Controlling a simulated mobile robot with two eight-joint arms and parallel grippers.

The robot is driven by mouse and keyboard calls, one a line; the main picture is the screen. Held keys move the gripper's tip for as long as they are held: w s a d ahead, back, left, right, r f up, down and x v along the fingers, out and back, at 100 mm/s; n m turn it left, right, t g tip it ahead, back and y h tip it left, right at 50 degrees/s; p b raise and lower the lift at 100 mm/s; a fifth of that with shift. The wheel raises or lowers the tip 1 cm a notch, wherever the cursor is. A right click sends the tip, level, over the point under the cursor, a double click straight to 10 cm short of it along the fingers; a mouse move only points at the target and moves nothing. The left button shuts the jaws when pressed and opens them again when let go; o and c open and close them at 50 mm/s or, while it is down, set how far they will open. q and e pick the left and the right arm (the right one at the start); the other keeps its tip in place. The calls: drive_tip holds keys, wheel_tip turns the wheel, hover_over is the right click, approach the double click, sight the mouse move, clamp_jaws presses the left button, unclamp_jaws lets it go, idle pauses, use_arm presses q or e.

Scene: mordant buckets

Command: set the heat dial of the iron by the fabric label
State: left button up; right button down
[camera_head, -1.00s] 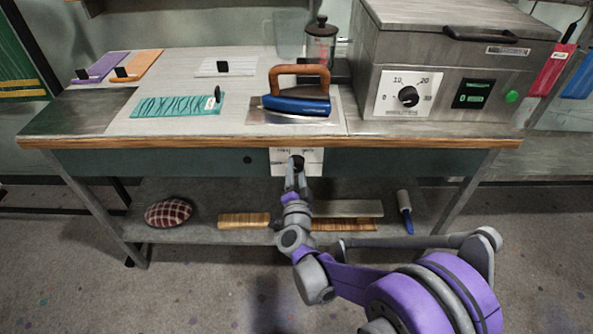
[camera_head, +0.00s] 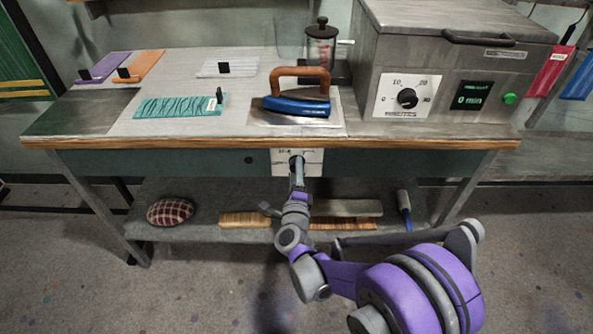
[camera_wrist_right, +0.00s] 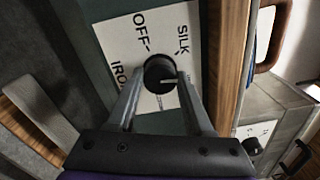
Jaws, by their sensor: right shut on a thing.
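The iron (camera_head: 297,106) with a blue body and wooden handle stands on a plate on the table top. Its heat dial (camera_wrist_right: 160,72) is a black knob on a white panel (camera_head: 311,163) on the table's front apron. The panel reads OFF, SILK and IRON in the right wrist view; other marks are hidden. The dial's pale pointer line aims to the right in that view. My right gripper (camera_head: 297,163) is shut on the dial, one finger on each side. A teal fabric (camera_head: 178,107) with a small pale label (camera_head: 212,104) lies left of the iron. My left gripper is not visible.
A grey steamer box (camera_head: 455,60) with its own dial (camera_head: 407,98) stands at the right. A glass press (camera_head: 321,45) is behind the iron. Purple and orange cloths lie at the back left. A checked cushion (camera_head: 170,211) sits on the lower shelf.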

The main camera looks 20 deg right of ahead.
drive_tip(key=m+p, duration=0.3)
drive_tip(key=m, duration=1.6)
drive_tip(key=shift+r+m+g, duration=0.1)
drive_tip(key=shift+m+g, duration=0.2)
idle(0.4)
drive_tip(key=shift+c, duration=1.5)
unclamp_jaws()
drive_tip(key=shift+s, duration=0.15)
drive_tip(key=v, duration=1)
drive_tip(key=shift+s+p, duration=0.3)
drive_tip(key=shift+p, duration=0.05)
